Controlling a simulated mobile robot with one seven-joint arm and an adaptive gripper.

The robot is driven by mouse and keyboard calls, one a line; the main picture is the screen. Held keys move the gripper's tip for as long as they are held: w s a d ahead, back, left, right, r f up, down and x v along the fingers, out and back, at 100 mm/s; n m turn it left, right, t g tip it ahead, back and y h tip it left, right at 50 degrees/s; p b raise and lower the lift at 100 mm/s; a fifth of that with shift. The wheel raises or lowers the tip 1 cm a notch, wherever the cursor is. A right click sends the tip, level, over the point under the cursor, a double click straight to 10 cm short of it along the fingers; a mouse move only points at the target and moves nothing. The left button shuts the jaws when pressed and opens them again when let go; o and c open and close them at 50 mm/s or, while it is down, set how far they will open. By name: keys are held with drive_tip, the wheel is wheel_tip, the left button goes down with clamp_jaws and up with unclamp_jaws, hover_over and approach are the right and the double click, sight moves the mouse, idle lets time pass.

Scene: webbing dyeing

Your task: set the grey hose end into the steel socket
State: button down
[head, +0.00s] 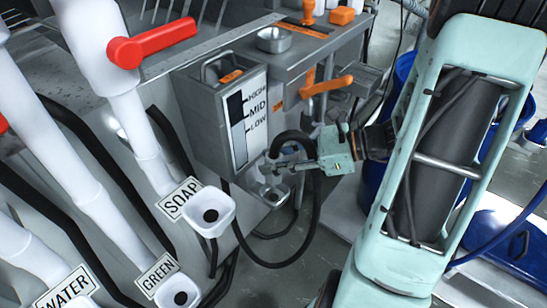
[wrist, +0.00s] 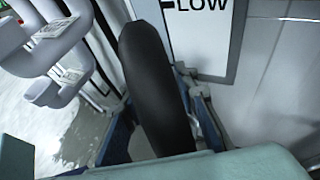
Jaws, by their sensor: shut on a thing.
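My gripper (head: 288,163) is in front of the grey box with the level window. Its fingers are shut on the hose near its end. The dark hose (head: 294,137) arches over the fingers and its slack loops down below. In the wrist view the hose (wrist: 155,85) rises thick between the two fingers (wrist: 160,140). The grey hose end (head: 268,166) shows small just left of the fingertips; the wrist view hides it. The steel socket (head: 272,194), a small grey cup, lies just below the fingertips. The hose end appears above it; I cannot tell whether they touch.
The grey box (head: 215,125) with its HIGH, MID, LOW window (head: 246,118) stands close behind the gripper. White cups marked SOAP (head: 208,213) and GREEN (head: 178,293) are at lower left. An orange lever (head: 328,86) is above the gripper. Blue barrels (head: 405,75) stand at right.

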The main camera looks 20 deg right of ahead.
sight(274, 180)
drive_tip(key=shift+s+f+b, duration=0.1)
drive_tip(key=shift+f+b, duration=1.9)
drive_tip(key=shift+f, duration=0.1)
drive_tip(key=shift+f+b, duration=0.75)
drive_tip(key=shift+f, duration=0.65)
drive_tip(key=c, duration=1.4)
unclamp_jaws()
drive_tip(key=shift+c, duration=0.2)
drive_tip(key=shift+d, duration=0.1)
